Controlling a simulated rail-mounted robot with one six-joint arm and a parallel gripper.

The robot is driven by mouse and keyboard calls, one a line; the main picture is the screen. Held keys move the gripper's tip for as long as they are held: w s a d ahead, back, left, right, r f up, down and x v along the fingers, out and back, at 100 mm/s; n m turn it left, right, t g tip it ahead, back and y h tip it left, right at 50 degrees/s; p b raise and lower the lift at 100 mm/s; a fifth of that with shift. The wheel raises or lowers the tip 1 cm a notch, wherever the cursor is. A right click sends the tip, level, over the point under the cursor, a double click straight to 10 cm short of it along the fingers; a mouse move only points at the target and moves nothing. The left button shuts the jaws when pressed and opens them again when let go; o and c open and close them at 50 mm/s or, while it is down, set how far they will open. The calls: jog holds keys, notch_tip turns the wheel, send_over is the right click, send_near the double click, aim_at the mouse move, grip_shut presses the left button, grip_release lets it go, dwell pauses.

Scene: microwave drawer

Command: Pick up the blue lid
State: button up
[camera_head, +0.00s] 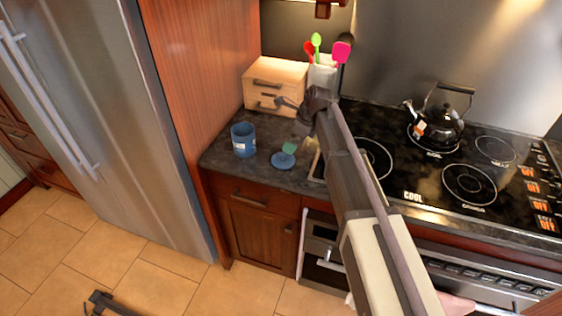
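The blue lid (283,160) appears as a flat round blue disc lying on the dark countertop (228,172), near its front edge. A blue jar (243,140) with a pale label stands to its left, a short gap away. My arm reaches up over the counter from the lower right. My gripper (281,102) is above and behind the lid in the picture, in front of the wooden drawer box, and apart from the lid. It is small and dark, and whether its fingers are open or shut is not clear.
A small greenish item (290,146) is just behind the lid. A wooden drawer box (277,72) and a utensil holder (322,73) stand at the back. The stovetop with a kettle (440,122) is at right. A tall fridge (115,110) is at left.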

aim_at(284, 155)
jog(key=b+x, duration=0.4)
jog(key=x, duration=0.1)
jog(key=shift+d+f, duration=0.15)
jog(key=b+x, duration=0.4)
jog(key=x, duration=0.1)
jog(key=shift+b, duration=0.3)
jog(key=shift+w+a, duration=0.1)
jog(key=shift+a, duration=0.1)
jog(key=shift+r, duration=0.25)
jog(key=c, duration=0.6)
notch_tip(284, 155, up, 10)
jog(key=p, duration=1.1)
jog(key=shift+r, duration=0.2)
